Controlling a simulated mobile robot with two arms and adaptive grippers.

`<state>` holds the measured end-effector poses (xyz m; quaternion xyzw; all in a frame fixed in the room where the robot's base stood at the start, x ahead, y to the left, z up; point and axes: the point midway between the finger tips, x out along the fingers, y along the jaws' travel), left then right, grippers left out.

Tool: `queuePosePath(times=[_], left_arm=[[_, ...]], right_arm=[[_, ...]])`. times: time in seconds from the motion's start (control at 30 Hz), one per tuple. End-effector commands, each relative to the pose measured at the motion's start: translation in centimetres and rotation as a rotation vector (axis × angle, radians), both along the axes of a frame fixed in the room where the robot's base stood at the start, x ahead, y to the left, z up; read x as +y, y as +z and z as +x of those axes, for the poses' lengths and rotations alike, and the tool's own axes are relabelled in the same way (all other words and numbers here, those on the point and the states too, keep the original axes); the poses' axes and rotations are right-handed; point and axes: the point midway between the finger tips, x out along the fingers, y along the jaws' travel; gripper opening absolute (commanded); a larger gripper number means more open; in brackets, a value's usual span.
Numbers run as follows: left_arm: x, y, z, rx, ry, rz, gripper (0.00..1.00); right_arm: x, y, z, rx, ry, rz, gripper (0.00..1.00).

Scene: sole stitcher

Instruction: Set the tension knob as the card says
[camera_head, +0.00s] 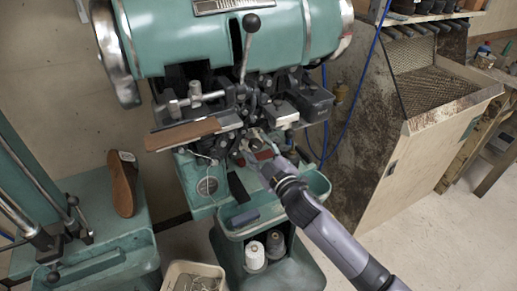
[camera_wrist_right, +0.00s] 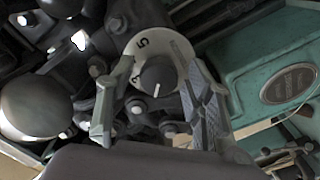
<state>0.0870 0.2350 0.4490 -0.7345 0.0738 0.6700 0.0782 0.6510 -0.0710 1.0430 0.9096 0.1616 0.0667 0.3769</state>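The tension knob (camera_wrist_right: 158,77) is dark and round with a white pointer line, which points down in the right wrist view. It sits on a pale dial ring (camera_wrist_right: 180,52) with black numbers; a 5 and a 3 can be read. My right gripper (camera_head: 260,156) is at the front of the green stitching machine (camera_head: 200,38). In the right wrist view its fingers (camera_wrist_right: 160,74) stand apart on either side of the dial, with space between them and the knob. I cannot make out a readable card. My left gripper is not in view.
A brown sole (camera_head: 182,134) lies along the machine's left arm. Thread cones (camera_head: 255,255) sit below. A worn cabinet (camera_head: 400,160) stands at right.

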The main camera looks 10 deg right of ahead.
Motion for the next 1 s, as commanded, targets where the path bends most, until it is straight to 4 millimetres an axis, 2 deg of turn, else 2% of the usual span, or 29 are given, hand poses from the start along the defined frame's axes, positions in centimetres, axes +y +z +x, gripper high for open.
queuePosePath(times=[0.3,0.47,0.8,1.0], left_arm=[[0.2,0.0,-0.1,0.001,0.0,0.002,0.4],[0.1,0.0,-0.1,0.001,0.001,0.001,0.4],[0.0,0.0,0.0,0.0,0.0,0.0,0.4],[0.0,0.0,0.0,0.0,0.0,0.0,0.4]], right_arm=[[0.0,0.0,0.0,0.0,0.0,0.0,0.51],[-0.5,-0.1,-1.2,0.001,0.0,0.0,0.51],[-2.8,-0.1,-7.6,0.003,-0.001,0.001,0.51],[-3.8,-0.1,-10.2,0.001,-0.001,0.001,0.51]])
